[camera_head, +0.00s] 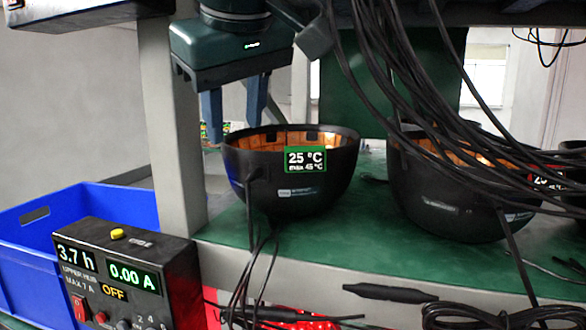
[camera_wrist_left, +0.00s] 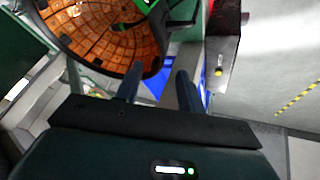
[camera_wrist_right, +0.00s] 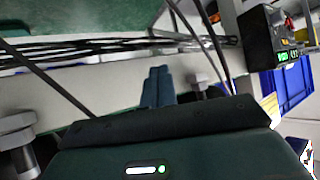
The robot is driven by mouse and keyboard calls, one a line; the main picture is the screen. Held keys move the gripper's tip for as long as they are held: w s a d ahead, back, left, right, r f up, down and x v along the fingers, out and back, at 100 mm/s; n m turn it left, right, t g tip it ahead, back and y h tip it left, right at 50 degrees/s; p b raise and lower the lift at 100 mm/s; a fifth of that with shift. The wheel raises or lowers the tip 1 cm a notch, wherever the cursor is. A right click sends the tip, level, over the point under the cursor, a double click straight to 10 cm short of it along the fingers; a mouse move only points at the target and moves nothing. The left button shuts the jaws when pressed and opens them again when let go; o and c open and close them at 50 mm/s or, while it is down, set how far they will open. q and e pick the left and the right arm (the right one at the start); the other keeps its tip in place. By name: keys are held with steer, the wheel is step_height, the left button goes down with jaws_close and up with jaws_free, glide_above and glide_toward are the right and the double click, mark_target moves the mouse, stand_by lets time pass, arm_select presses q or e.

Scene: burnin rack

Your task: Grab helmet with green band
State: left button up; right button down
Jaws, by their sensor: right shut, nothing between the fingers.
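A black bowl-shaped helmet (camera_head: 335,190) with orange lining rests open side up on the green shelf. A green-edged label on its front reads 25 °C, max 45 °C. The left wrist view shows its orange inside (camera_wrist_left: 100,42). My left gripper (camera_head: 235,127) is open, its fingers pointing down at the helmet's left rear rim; nothing shows between them. I cannot tell whether they touch the rim. In the right wrist view my right gripper (camera_wrist_right: 158,72) is shut and empty, near the shelf's front edge and some cables.
A second dark helmet (camera_head: 440,200) with a red label stands to the right, behind hanging black cables (camera_head: 400,70). A grey post (camera_head: 175,130) stands left of the first helmet. A black control box (camera_head: 125,262) and a blue crate (camera_head: 95,205) are at the left.

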mark_target(233, 146)
arm_select(q)
steer(key=x, duration=0.5)
steer(key=shift+w+a+f+p, duration=0.25)
steer(key=shift+p, duration=0.1)
jaws_close()
steer(key=shift+r, duration=0.2)
stand_by(1.0)
